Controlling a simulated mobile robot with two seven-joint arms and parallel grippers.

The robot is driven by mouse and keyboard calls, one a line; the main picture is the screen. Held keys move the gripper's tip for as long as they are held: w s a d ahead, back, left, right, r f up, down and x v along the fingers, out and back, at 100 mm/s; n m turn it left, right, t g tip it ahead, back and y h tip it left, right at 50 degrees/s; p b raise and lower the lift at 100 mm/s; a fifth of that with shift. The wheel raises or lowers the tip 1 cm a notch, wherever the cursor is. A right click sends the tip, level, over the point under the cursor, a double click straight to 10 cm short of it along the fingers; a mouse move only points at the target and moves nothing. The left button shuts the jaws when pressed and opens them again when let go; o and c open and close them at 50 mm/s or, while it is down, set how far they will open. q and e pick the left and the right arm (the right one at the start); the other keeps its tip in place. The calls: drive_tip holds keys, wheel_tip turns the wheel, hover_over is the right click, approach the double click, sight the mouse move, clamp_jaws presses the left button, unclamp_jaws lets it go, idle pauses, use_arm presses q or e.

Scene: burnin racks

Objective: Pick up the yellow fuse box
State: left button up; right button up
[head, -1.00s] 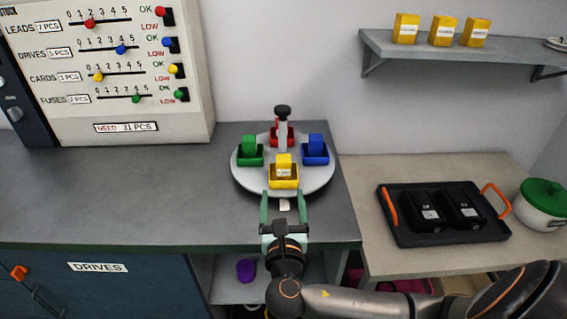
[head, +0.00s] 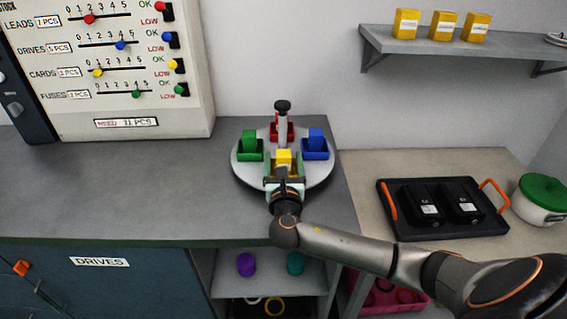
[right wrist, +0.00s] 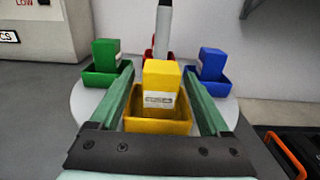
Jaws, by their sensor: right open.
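The yellow fuse box (head: 283,157) stands upright in a yellow tray on the near side of a round grey turntable (head: 243,183). In the right wrist view the yellow fuse box (right wrist: 161,88) has a white label facing me, and the yellow tray (right wrist: 150,126) is under it. My right gripper (head: 284,168) is open, and its green fingers (right wrist: 160,95) reach forward on either side of the yellow box and tray. I see clear gaps, so the fingers look apart from the box. My left gripper is not in view.
The turntable also carries a green box (head: 249,143), a blue box (head: 316,140) and a red tray (head: 275,131) around a central post (head: 282,115). A black tray (head: 400,232) with two black boxes is at right. Yellow boxes (head: 405,24) sit on a wall shelf.

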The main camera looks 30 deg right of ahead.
clamp_jaws()
idle(0.6)
